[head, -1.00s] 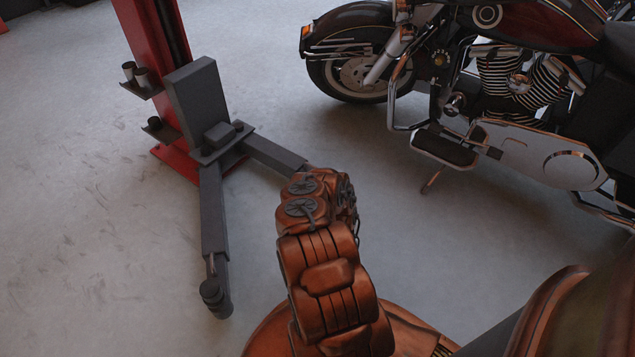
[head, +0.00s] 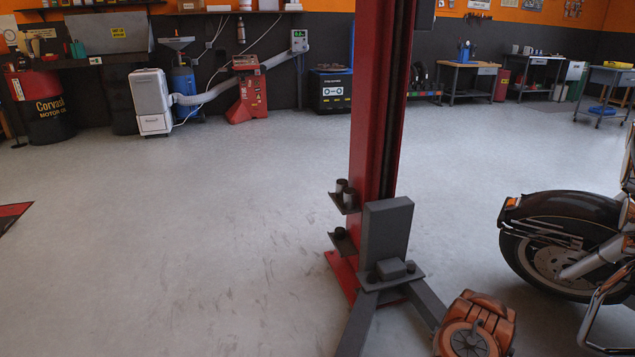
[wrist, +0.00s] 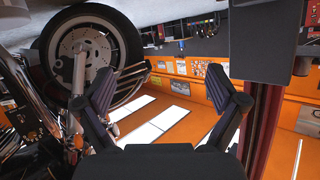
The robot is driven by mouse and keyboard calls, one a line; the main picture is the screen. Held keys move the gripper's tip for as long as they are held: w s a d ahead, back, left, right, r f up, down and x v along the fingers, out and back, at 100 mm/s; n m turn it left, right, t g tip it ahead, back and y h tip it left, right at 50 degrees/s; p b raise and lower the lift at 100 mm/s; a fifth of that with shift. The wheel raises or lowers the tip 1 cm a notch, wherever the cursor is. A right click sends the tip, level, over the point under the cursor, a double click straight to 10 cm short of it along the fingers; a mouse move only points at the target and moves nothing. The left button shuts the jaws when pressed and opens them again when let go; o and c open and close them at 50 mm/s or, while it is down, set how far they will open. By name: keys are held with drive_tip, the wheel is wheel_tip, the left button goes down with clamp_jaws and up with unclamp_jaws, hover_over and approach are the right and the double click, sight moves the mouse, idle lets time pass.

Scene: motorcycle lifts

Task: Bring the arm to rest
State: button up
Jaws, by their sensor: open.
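My gripper (wrist: 163,84) shows in the wrist view with its two dark fingers spread wide apart. Nothing is between them. In the head view only an orange joint of my arm (head: 474,328) shows at the bottom right; my gripper is not visible there. The wrist picture looks upside down, with the floor at the top and the orange wall and bright lights below.
A red lift post (head: 375,110) with dark arms stands close, just beyond my arm. A motorcycle (head: 555,240) is at the right; its wheel (wrist: 88,48) shows at the wrist view's left. A red machine (head: 250,95) stands by the back wall. The left floor is mostly clear.

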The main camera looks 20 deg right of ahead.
drive_tip(key=w+a+r+n+y+p, duration=0.1)
drive_tip(key=w+a+r+y+p, duration=0.2)
drive_tip(key=w+a+r, duration=0.55)
drive_tip(key=s+a+r+n+g+y+p, duration=0.1)
drive_tip(key=a+r+n+g+y+p, duration=0.3)
drive_tip(key=a+r, duration=0.8)
drive_tip(key=a+r+n+y+p, duration=0.15)
drive_tip(key=a+r+p, duration=0.55)
drive_tip(key=r, duration=0.9)
drive_tip(key=s+a+r+n+g+y+p, duration=0.1)
drive_tip(key=s+a+r+g+p, duration=0.15)
drive_tip(key=s+a+r, duration=0.5)
drive_tip(key=s+a+r+n+g+y+p, duration=0.1)
drive_tip(key=s+a+r+p, duration=0.25)
drive_tip(key=s+r, duration=0.55)
drive_tip(key=s+a+r+g+p, duration=0.1)
drive_tip(key=s+r+p, duration=0.1)
drive_tip(key=s+r, duration=0.3)
drive_tip(key=s+a+r+n+g+p, duration=0.1)
drive_tip(key=s+r, duration=0.5)
drive_tip(key=s, duration=0.7)
drive_tip(key=s+a+r+g+p, duration=0.2)
drive_tip(key=s+r, duration=0.4)
drive_tip(key=s, duration=0.3)
drive_tip(key=shift+r+n+g+h+p, duration=0.15)
drive_tip(key=shift+n+g+h+p, duration=0.3)
drive_tip(key=shift+p, duration=0.6)
